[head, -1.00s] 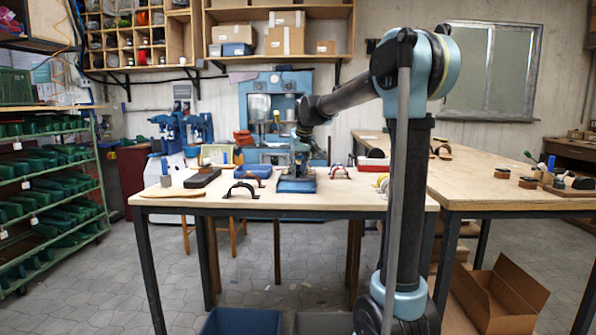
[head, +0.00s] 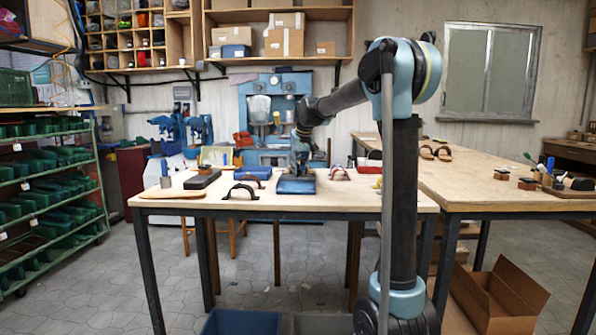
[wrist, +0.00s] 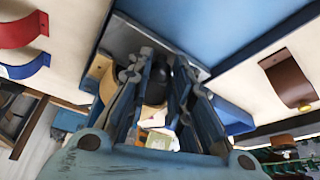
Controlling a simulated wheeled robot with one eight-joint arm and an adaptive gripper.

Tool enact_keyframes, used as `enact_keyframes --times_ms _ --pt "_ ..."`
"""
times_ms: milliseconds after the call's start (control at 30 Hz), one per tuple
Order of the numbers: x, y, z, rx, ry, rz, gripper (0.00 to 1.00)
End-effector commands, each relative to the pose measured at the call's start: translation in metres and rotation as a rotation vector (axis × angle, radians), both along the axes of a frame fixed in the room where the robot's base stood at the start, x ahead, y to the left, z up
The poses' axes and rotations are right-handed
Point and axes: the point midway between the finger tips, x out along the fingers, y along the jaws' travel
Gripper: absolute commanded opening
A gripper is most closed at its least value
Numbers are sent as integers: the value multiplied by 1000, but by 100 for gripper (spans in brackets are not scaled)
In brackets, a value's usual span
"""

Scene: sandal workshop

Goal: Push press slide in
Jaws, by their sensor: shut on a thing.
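The press (head: 296,186) is a low blue unit with a dark base, standing on the light wooden table. Its blue top and a grey metal slide part (wrist: 150,35) fill the top of the wrist view. My gripper (head: 299,170) reaches down over the press in the head view. In the wrist view, my gripper (wrist: 160,85) has its two fingers close on either side of a black knob-like part (wrist: 159,78) beside the grey slide, and is shut on it. The fingers hide much of the grip, and I cannot tell how far in the slide sits.
A brown strap (head: 240,190) lies left of the press, with a dark block (head: 202,180) beyond it. A blue tray (head: 253,173) lies behind. A second wooden table (head: 470,185) adjoins on the right.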

Motion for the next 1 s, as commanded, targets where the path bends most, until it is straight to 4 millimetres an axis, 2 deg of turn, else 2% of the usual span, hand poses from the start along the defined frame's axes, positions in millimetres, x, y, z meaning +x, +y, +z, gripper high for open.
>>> enact_keyframes --times_ms 67,467,567,1000 --pt "6 -1 2 0 -13 -3 30" --pt "1 -1 7 1 -8 -2 30" --pt "-3 -3 18 0 -7 -2 30" --pt "-30 -14 91 1 -8 -2 30"
